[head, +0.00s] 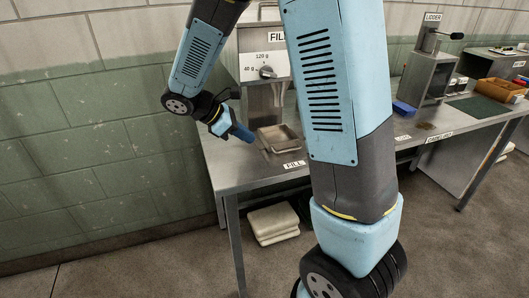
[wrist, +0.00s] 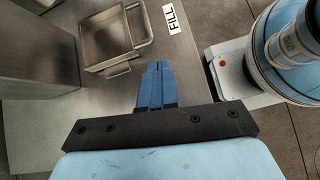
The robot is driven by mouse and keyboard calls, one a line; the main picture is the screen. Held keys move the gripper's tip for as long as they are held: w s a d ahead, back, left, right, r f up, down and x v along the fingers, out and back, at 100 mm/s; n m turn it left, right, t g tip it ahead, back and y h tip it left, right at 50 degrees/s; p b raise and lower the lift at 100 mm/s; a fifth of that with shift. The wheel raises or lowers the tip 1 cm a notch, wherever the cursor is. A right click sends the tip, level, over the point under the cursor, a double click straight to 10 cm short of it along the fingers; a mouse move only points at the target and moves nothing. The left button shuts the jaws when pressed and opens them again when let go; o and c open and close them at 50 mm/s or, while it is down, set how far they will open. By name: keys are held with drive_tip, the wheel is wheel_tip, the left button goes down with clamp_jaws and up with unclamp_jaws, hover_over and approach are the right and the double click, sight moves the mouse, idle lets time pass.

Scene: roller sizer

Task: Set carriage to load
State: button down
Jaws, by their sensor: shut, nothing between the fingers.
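A shallow metal tray-like part with a bar handle on one side (wrist: 113,62), possibly the carriage, sits on the steel bench below the filling machine (head: 262,68). In the head view this tray (head: 283,133) lies just right of my gripper (head: 248,136). In the wrist view my gripper (wrist: 157,68) has its blue fingers together and empty. The fingertips point towards the bench, beside the handle side of the tray and apart from it in the picture. The gap in height cannot be told. No "load" mark can be read.
A FILL label (head: 293,164) lies at the bench front. The machine has a knob (head: 267,72) marked 40 g and 120 g. The lidder (head: 425,77), a blue bin (head: 403,108) and an orange-brown tray (head: 499,90) stand further right. Pale sacks (head: 273,222) lie under the bench.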

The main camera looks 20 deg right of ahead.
drive_tip(key=shift+w+a+f+n+h, duration=0.2)
drive_tip(key=shift+w+a+f+n, duration=0.2)
drive_tip(key=shift+f, duration=0.2)
drive_tip(key=shift+w+a+f+n+h, duration=0.2)
drive_tip(key=shift+w+a+f+n, duration=0.1)
drive_tip(key=shift+w+f+n, duration=0.2)
drive_tip(key=shift+d+f, duration=0.1)
drive_tip(key=shift+f, duration=0.1)
drive_tip(key=x, duration=0.9)
drive_tip(key=shift+w+d+f, duration=0.1)
drive_tip(key=shift+d+f, duration=0.1)
drive_tip(key=shift+d, duration=0.1)
